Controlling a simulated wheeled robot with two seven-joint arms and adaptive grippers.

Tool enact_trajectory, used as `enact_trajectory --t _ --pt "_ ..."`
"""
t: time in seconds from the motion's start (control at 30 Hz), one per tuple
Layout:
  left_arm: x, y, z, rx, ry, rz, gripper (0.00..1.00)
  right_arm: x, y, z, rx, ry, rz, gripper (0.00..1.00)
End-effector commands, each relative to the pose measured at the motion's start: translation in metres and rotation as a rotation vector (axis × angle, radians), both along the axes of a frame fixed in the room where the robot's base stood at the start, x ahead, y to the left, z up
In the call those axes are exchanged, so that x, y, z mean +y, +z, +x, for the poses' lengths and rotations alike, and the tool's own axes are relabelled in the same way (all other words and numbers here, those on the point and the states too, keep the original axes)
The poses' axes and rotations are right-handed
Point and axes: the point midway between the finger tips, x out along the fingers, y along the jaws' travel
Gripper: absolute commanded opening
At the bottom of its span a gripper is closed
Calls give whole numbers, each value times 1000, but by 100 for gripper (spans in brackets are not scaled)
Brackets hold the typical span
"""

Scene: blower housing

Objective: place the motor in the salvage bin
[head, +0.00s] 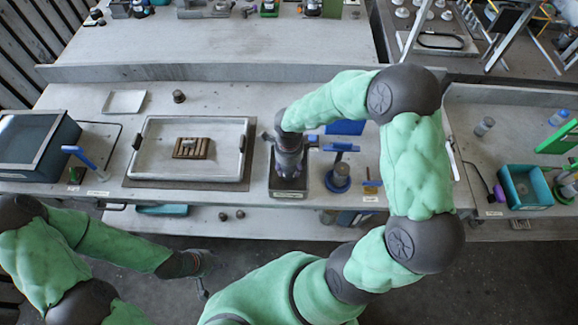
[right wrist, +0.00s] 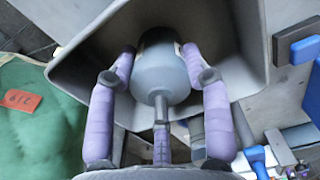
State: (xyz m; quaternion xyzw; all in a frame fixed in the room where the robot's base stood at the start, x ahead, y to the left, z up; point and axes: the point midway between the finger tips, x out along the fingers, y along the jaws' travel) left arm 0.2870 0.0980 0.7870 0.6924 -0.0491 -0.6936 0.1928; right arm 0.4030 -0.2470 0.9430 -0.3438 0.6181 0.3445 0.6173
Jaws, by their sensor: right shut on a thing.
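The motor (right wrist: 160,72) is a grey rounded cylinder with a narrow shaft, between the purple fingers of my right gripper (right wrist: 160,75) in the right wrist view. The gripper is shut on it. The motor is over or inside the mouth of a grey, sloped-wall bin (right wrist: 248,45); its depth is hard to judge. In the head view my right gripper (head: 288,160) points down into this dark bin (head: 290,193), and hides the motor. My left gripper (head: 205,264) hangs low in front of the bench, empty-looking; its fingers are too unclear to read.
Left of the bin, a pale tray (head: 185,170) holds a brown slatted block (head: 191,148). A dark tub (head: 32,145) stands at far left. A blue-topped fixture (head: 340,175) stands close right of the bin. A teal bin (head: 527,187) is on the right bench.

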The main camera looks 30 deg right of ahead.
Motion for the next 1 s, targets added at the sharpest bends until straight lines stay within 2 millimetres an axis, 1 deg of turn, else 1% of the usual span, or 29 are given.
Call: enact_trajectory --t 0.17,0.33,0.37,0.4,0.43,0.77,0.87,0.93,1.0 --pt "0 0 0 0 0 0 40 0 2 1 -3 -1 -1 1" --pt "0 -5 0 0 0 0 40 0 -2 1 -3 0 -1 1" --pt "0 -5 0 0 0 0 40 0 -3 0 -1 0 -1 52" --pt "0 -4 0 0 0 0 40 0 -2 0 -1 0 -1 63" --pt "0 -4 0 0 0 0 40 0 -2 0 -1 0 -1 72" --pt "0 -3 0 0 0 0 40 0 -1 0 -1 0 -1 73" --pt "0 -1 0 0 0 0 40 0 1 0 -1 0 -1 73" --pt "0 3 0 0 0 0 40 0 5 1 -3 0 -1 73" --pt "0 3 0 0 0 0 40 -1 16 2 -6 0 -1 73"
